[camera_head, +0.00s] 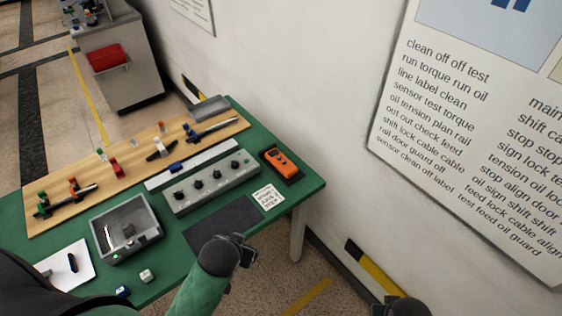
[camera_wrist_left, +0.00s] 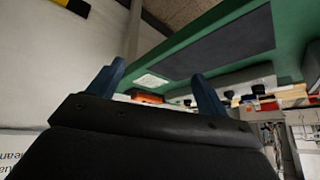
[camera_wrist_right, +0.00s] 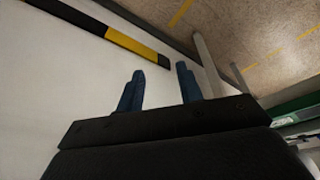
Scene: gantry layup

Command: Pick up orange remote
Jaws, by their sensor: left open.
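The orange remote (camera_head: 280,160) lies on a dark base near the right end of the green table (camera_head: 306,187) in the head view. It also shows in the left wrist view as a thin orange strip (camera_wrist_left: 147,98) between the fingers, some way off. My left gripper (camera_head: 246,247) is in front of the table's near edge, apart from the remote. Its two blue fingers (camera_wrist_left: 158,84) are spread with nothing between them. My right gripper (camera_head: 402,306) is only partly seen at the bottom of the head view. Its blue fingers (camera_wrist_right: 159,84) stand apart and empty, facing the wall and floor.
A grey box with knobs (camera_head: 210,183), a dark mat (camera_head: 222,222) and a white note (camera_head: 269,197) lie close to the remote. A metal tray (camera_head: 126,228) and a wooden board (camera_head: 60,190) with clamps take up the left. The wall (camera_head: 330,120) stands behind the right end.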

